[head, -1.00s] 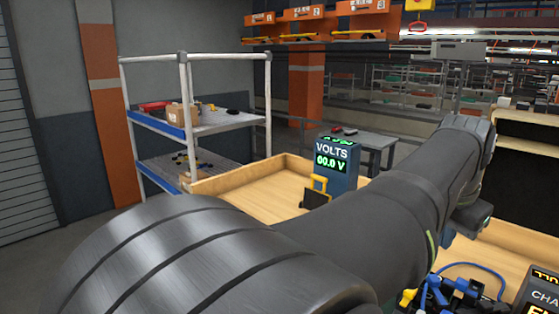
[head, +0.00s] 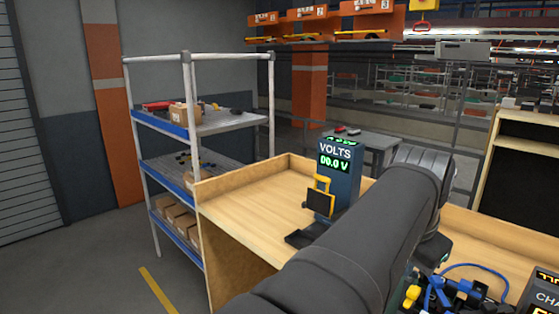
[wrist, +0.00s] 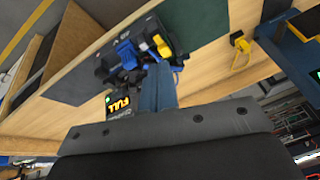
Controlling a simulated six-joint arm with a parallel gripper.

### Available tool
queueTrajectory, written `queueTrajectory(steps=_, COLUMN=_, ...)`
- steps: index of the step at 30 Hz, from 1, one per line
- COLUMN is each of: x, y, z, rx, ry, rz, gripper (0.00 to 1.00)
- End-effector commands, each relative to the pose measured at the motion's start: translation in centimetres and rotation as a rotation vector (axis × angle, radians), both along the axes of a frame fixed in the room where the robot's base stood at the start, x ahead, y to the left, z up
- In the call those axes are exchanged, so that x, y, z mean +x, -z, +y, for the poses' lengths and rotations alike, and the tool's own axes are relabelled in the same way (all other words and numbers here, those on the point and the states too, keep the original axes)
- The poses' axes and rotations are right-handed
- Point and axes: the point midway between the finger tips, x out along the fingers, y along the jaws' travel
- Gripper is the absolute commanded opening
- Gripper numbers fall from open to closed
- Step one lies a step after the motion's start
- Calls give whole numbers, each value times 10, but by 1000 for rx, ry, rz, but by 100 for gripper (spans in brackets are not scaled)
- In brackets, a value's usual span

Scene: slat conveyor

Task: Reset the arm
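My dark arm crosses the head view from the bottom centre to the right, its far end near the middle right. My gripper's fingers do not show in the head view. In the wrist view a dark grey bolted part of my own arm fills the bottom, and no fingertips can be made out. A blue volt meter (head: 338,180) reading 00.0 V stands on the wooden bench (head: 255,215), with a yellow and black clip-like piece on its front. A charger (head: 545,292) is cut off at the lower right; its FULL display (wrist: 122,104) shows in the wrist view.
Black, blue and yellow connectors (head: 440,292) with a blue cable lie beside the charger; they also show in the wrist view (wrist: 140,50). A metal shelf rack (head: 205,125) with boxes stands left of the bench. Orange bins (head: 310,25) hang above. The bench's left part is clear.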

Motion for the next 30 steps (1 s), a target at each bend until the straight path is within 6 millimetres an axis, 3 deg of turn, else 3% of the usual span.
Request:
queueTrajectory(steps=6, x=7, y=-12, z=-15, rx=15, ry=48, rz=-2, gripper=0)
queueTrajectory(steps=17, x=8, y=-15, z=-17, rx=18, ry=56, rz=-2, gripper=2)
queueTrajectory(steps=20, x=9, y=-17, z=-21, rx=21, ry=66, rz=-3, gripper=22)
queueTrajectory(steps=23, x=15, y=-27, z=-36, rx=34, ry=109, rz=-5, gripper=41)
queueTrajectory(steps=26, x=25, y=-45, z=-65, rx=61, ry=195, rz=-8, gripper=61)
queueTrajectory(steps=30, x=37, y=-74, z=-121, rx=111, ry=352, rz=-17, gripper=88)
